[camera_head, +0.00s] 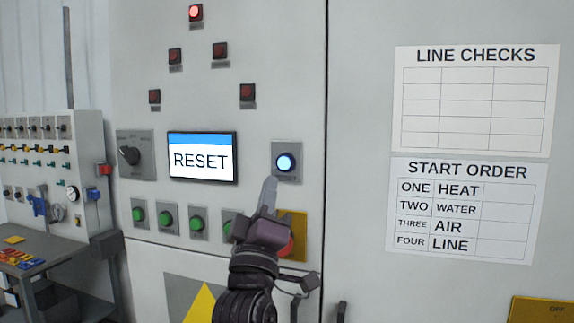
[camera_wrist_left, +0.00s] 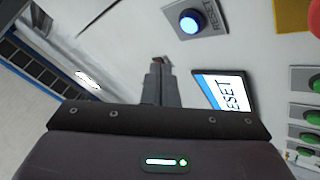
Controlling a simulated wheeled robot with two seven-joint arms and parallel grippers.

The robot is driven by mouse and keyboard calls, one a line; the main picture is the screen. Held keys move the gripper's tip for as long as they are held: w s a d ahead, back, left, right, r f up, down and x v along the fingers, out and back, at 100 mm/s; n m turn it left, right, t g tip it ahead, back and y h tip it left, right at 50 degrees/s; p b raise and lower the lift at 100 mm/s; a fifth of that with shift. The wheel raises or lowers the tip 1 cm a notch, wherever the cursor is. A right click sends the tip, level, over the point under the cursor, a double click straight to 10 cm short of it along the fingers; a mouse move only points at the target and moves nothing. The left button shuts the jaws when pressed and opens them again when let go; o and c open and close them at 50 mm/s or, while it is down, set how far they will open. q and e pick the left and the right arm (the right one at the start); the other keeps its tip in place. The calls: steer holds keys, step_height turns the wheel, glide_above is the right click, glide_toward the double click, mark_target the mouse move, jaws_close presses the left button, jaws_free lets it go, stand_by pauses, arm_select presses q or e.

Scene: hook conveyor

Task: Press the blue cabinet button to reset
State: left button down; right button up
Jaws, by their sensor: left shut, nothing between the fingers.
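The blue button (camera_head: 286,163) glows on a grey plate on the cabinet front, right of the screen. It also shows lit in the left wrist view (camera_wrist_left: 190,22), with a RESET label beside it. The screen (camera_head: 202,157) reads RESET. My left gripper (camera_head: 269,183) is shut and empty. In the head view its fingertips point up and sit just below and left of the blue button. In the wrist view the closed fingers (camera_wrist_left: 160,70) appear apart from the button. My right gripper is in neither view.
A red button on a yellow plate (camera_head: 295,222) is partly hidden behind my left gripper. A row of green buttons (camera_head: 167,219) runs below the screen, and a rotary knob (camera_head: 130,155) sits left of it. A side bench (camera_head: 40,249) stands at far left.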

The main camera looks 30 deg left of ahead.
mark_target(285, 163)
arm_select(q)
steer(key=shift+s+a+r+n+y, duration=0.2)
steer(key=shift+s+r+n+y, duration=0.65)
steer(key=shift+r, duration=0.2)
steer(key=shift+w, duration=0.1)
steer(key=shift+w+a+p, duration=0.25)
steer(key=shift+w+a, duration=0.1)
steer(key=shift+w, duration=1.05)
steer(key=shift+w+a+p, duration=0.2)
steer(key=shift+w+a, duration=0.1)
steer(key=shift+w, duration=1.15)
steer(key=shift+w+a+p, duration=0.25)
steer(key=shift+w+a, duration=0.1)
steer(key=shift+w, duration=1.05)
steer(key=shift+w, duration=0.15)
steer(key=shift+w+a, duration=0.1)
steer(key=shift+w, duration=0.15)
